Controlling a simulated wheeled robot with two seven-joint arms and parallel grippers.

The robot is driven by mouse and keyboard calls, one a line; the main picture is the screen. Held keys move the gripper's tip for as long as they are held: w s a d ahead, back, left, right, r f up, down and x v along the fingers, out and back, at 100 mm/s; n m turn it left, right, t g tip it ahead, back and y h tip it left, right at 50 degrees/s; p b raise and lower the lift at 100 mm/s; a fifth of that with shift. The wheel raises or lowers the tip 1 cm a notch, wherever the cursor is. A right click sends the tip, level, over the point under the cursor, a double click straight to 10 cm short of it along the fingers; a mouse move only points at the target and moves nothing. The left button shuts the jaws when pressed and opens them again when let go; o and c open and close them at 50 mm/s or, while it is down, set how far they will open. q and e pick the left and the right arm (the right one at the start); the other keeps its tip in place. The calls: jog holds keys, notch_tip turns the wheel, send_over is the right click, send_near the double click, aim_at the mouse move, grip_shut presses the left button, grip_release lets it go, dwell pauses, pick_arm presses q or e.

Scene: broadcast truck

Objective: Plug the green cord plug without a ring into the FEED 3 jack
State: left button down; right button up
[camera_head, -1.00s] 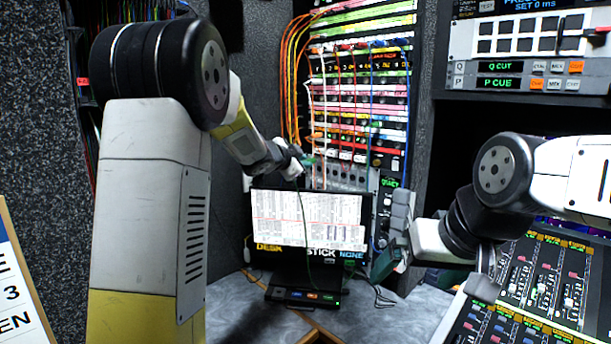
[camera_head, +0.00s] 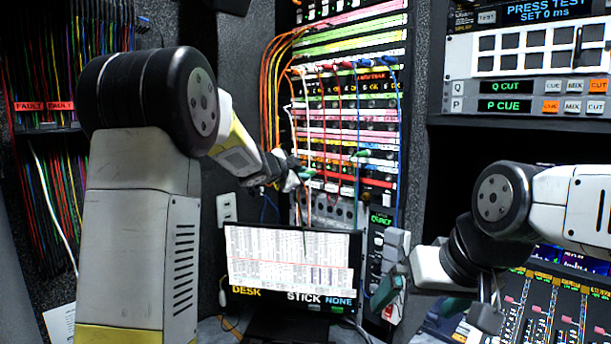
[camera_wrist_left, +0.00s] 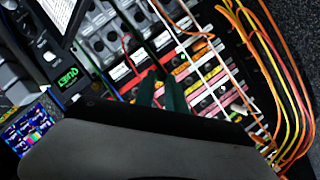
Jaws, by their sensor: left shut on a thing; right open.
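My left gripper (camera_head: 298,174) is shut on a green plug (camera_head: 308,173), held in front of the lower rows of the patch rack (camera_head: 350,130). I cannot tell whether this plug has a ring, or whether it touches a jack. In the left wrist view, the gripper's dark green fingertips (camera_wrist_left: 161,95) are close together before the jack rows (camera_wrist_left: 200,85), and a thin green cord (camera_wrist_left: 152,45) runs from there. Another small green piece (camera_head: 362,153) shows at the rack further right. The FEED 3 label is not readable. My right gripper (camera_head: 436,295) is open and empty, right of the monitor.
A monitor (camera_head: 290,265) stands below the rack. Orange cables (camera_head: 268,100) bundle along the rack's left edge, and red, white and blue cords (camera_head: 390,130) hang across its front. A control desk (camera_head: 560,320) lies at the lower right, beneath button panels (camera_head: 540,50).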

pick_arm(q)
jog(key=shift+a, duration=0.1)
jog(key=shift+w+d, duration=1.9)
jog(key=shift+w, duration=0.25)
jog(key=shift+w+d, duration=1.4)
jog(key=shift+w, duration=0.1)
dwell(0.8)
jog(key=c, duration=1.3)
grip_release()
jog(key=v, duration=0.7)
jog(key=shift+s+a, duration=0.2)
jog(key=shift+s, duration=0.15)
jog(key=shift+r, duration=0.1)
